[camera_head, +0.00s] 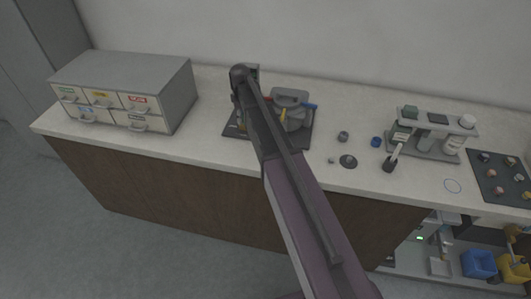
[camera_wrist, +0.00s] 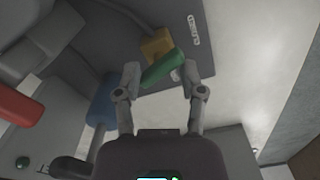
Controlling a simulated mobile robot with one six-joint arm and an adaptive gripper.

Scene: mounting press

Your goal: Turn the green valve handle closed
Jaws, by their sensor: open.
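The green valve handle (camera_wrist: 163,68) shows in the wrist view as a short slanted bar beside a yellow block (camera_wrist: 157,44). My gripper (camera_wrist: 164,80) is open, with one finger to the left of the handle and one to the right. The handle's near end lies close to the left fingertip; I cannot tell whether they touch. In the head view my arm hides the green handle and my gripper. The grey mounting press (camera_head: 291,97) stands there on a dark base plate (camera_head: 298,142), partly behind my arm.
A blue handle (camera_wrist: 104,100) and a red handle (camera_wrist: 18,104) lie left of my gripper. A drawer cabinet (camera_head: 125,75) stands on the counter at left. A bottle rack (camera_head: 440,123), small dark parts and a dark tray (camera_head: 500,178) are at right. The counter's front strip is mostly clear.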

